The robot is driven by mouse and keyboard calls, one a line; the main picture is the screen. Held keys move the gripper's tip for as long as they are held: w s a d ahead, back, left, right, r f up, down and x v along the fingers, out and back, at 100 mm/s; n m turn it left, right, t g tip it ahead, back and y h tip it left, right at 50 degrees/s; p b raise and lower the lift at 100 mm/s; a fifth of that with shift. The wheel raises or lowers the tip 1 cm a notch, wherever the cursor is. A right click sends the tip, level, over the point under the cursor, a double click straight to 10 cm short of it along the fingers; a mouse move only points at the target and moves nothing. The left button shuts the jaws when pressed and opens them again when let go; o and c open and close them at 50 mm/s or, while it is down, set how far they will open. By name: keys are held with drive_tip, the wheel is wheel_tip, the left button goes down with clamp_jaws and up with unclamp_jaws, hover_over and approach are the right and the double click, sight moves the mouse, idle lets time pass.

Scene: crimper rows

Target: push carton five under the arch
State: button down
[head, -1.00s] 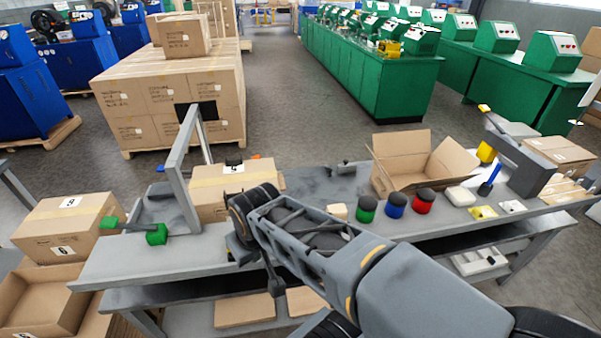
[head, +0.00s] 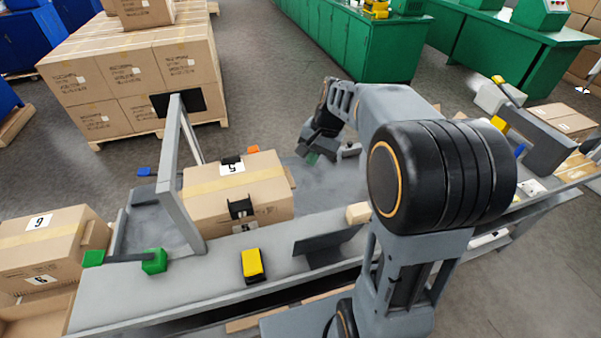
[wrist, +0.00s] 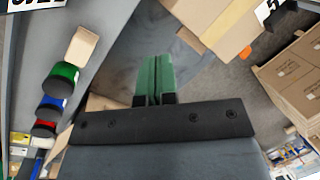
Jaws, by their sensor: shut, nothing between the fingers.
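Carton five (head: 236,196) is a brown box with a tape strip and white labels marked 5. It stands on the grey bench, just right of the grey arch (head: 178,172), its left end close to the arch post; I cannot tell whether any of it is inside. My gripper (head: 312,158) is to the right of the carton, low over the bench and apart from it. In the wrist view the green fingers (wrist: 154,80) are together with nothing between them. The carton (wrist: 214,18) shows at the top there, cut off by the frame edge.
Carton six (head: 48,245) stands left of the arch. A green-ended bar (head: 125,258) lies by the arch foot. A yellow-topped block (head: 252,265) sits at the bench's front edge. Green, blue and red jars (wrist: 60,80) stand on the bench. A pallet of cartons (head: 130,75) stands behind.

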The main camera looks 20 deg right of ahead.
drive_tip(key=w+d+f+m+y, duration=0.6)
drive_tip(key=w+d+f+m, duration=0.45)
drive_tip(key=w+f, duration=0.45)
drive_tip(key=p+x, duration=0.1)
drive_tip(key=x, duration=0.5)
drive_tip(key=a+r+p+x, duration=0.1)
drive_tip(key=p+x, duration=0.1)
drive_tip(key=x, duration=0.3)
drive_tip(key=shift+s+a+g, duration=0.35)
drive_tip(key=shift+a+g, duration=0.05)
drive_tip(key=shift+a, duration=0.15)
drive_tip(key=a+b, duration=0.2)
drive_tip(key=a, duration=1.1)
drive_tip(key=shift+s+a, duration=0.1)
drive_tip(key=shift+a, duration=0.15)
